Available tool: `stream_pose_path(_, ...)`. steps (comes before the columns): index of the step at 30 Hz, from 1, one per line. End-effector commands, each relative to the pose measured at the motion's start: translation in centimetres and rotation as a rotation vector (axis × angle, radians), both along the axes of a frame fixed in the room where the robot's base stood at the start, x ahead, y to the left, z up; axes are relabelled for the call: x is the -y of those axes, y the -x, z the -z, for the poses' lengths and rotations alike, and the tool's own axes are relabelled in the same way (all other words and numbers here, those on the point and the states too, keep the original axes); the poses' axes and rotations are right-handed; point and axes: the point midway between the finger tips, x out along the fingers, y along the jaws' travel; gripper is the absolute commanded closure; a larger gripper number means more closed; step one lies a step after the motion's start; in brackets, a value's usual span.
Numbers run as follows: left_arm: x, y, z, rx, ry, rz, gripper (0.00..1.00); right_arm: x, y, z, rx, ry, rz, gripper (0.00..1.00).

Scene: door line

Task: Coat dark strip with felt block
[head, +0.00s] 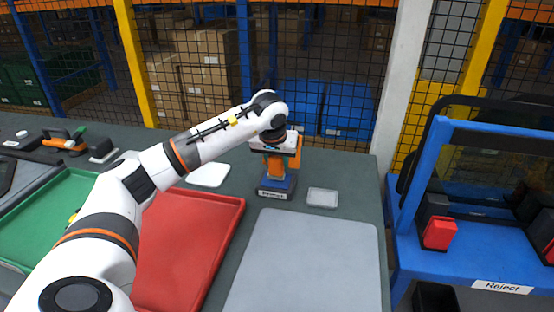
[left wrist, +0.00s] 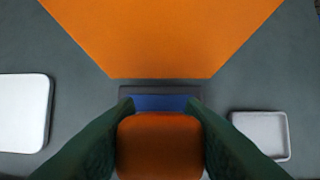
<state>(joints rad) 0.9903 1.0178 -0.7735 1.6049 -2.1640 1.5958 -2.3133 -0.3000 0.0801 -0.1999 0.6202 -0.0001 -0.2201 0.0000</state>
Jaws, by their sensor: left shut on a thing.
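My left gripper (head: 274,140) is over an orange and blue stand (head: 277,186) with a small label at its foot. In the left wrist view, my left gripper's dark green fingers (left wrist: 160,106) are shut on a rounded orange-brown block (left wrist: 160,146). It may be the felt block or its handle; I cannot tell. The stand's broad orange face (left wrist: 160,40) and blue base (left wrist: 160,103) show just beyond it. Whether the block touches the stand is unclear. I cannot pick out the dark strip. My right gripper is not in view.
A red tray (head: 190,245) and a green tray (head: 45,215) lie at left, and a bare grey mat (head: 305,262) in front. A white plate (head: 208,175) and a small pale tray (head: 322,197) flank the stand. A blue reject rack (head: 450,263) stands at right.

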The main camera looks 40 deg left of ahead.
Motion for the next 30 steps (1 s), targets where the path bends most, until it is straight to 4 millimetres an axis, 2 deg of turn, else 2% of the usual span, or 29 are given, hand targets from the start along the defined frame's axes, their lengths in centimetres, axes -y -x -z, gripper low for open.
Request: stream_pose_path(30, 0.0, 0.0, 0.54, 0.0, 0.0, 0.0, 0.82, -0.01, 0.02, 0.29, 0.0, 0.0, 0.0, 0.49)
